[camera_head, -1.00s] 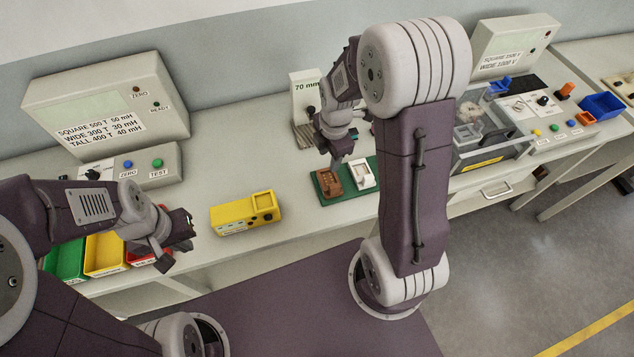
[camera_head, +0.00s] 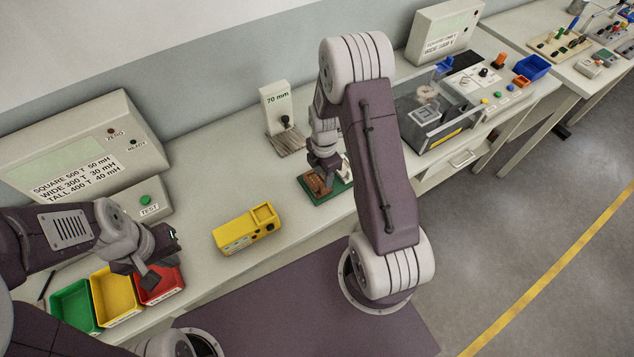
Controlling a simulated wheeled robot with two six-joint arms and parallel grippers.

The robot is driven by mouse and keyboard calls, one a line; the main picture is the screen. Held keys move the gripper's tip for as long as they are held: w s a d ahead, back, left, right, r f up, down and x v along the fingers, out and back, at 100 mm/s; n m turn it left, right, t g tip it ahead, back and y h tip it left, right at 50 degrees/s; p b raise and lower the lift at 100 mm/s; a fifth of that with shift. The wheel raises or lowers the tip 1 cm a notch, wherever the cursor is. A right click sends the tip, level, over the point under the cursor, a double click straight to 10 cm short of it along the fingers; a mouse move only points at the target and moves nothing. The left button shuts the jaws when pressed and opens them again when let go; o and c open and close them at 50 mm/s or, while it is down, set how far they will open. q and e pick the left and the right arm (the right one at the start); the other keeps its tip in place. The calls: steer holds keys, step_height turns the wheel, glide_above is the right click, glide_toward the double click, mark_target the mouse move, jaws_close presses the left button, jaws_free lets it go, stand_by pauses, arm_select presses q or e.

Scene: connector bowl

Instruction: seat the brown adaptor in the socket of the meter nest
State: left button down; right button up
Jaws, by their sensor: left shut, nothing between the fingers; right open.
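The brown adaptor (camera_head: 314,186) lies on a small green board (camera_head: 341,194) in the middle of the bench. My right gripper (camera_head: 324,178) is open and points down right at the adaptor, partly covering it. I cannot tell whether its fingers touch the adaptor. A yellow box (camera_head: 233,234) with a square recess at its right end sits to the left of the board; I cannot tell for sure that it is the meter nest. My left gripper (camera_head: 166,243) is shut and empty, above the red bin.
Green (camera_head: 74,303), yellow (camera_head: 116,292) and red (camera_head: 162,287) bins stand at the front left. A labelled meter (camera_head: 90,140) stands behind them. A 70 mm stand (camera_head: 279,107) is behind the board. A clear-walled fixture (camera_head: 432,108) is to the right. Bench between the yellow box and board is clear.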

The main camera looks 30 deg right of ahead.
mark_target(317, 180)
steer(key=shift+f, duration=0.3)
steer(key=f, duration=0.1)
steer(key=f+p, duration=0.1)
steer(key=f, duration=0.2)
steer(key=shift+s+d+p, duration=0.15)
steer(key=shift+d+p, duration=0.1)
steer(key=shift+p, duration=0.1)
steer(key=shift+a+f, duration=0.1)
steer(key=shift+f, duration=0.2)
jaws_close()
stand_by(0.5)
